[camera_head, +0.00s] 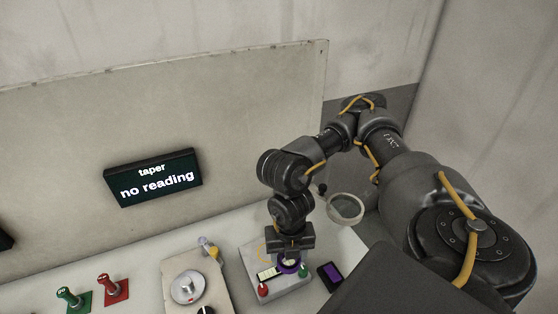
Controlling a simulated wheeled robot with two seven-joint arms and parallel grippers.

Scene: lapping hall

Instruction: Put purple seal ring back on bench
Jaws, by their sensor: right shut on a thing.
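The purple seal ring (286,269) shows as a dark purple band under my right gripper (289,260). My right gripper points down and is shut on the ring, over the top of a light grey box (270,289). The gripper hides part of the ring, and I cannot tell whether the ring touches the box. The bench (228,226) is the pale surface below the panel. A dark pad with a purple patch (331,276) lies on it just right of the box. My left gripper is not in view.
The box carries a red knob (263,288) and a green knob (302,270). Left of it stands a device with a round metal plate (187,287). Green (68,297) and red (113,289) handled pieces stand further left. A screen (153,178) reads "taper no reading".

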